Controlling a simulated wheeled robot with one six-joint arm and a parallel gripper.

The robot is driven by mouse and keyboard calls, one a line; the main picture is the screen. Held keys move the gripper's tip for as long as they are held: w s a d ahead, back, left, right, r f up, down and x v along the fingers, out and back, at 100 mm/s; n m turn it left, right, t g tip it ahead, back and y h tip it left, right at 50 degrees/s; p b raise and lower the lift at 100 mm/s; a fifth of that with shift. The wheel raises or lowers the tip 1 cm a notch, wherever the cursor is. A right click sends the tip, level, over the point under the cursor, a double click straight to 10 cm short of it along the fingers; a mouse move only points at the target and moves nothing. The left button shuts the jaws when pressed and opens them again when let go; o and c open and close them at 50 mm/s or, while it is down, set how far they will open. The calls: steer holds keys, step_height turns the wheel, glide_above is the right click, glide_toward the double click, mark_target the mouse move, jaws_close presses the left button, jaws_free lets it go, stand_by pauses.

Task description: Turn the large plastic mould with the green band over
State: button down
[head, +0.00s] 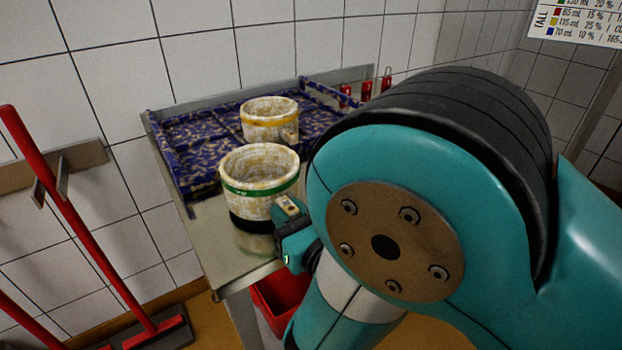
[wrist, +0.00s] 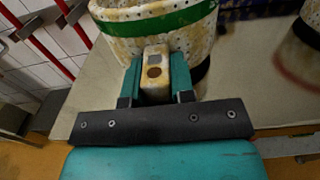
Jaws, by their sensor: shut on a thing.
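The large mould (head: 258,167), off-white and stained with a green band (head: 245,192), stands upright with its open mouth up at the near part of the steel table. A dark part shows beneath it, and I cannot tell if it touches the table.
A smaller mould with a yellow band (head: 269,113) stands behind, on a blue speckled mat (head: 190,150). The steel table (head: 225,262) has bare surface in front. A red bin (head: 277,300) is below. Red-handled tools (head: 75,220) hang at left, and a tiled wall closes the back.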

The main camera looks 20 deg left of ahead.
stand_by(0.4)
steer(key=c, duration=0.9)
jaws_free()
steer(key=shift+s+d+f+b, duration=0.15)
steer(key=shift+s+d+b, duration=0.1)
steer(key=shift+b, duration=0.45)
steer(key=shift+s+d+b, duration=0.4)
steer(key=shift+d+b, duration=0.1)
steer(key=shift+b, duration=0.55)
steer(key=b+v, duration=0.2)
steer(key=b, duration=0.1)
steer(key=b+v, duration=0.3)
steer(key=shift+r, duration=0.2)
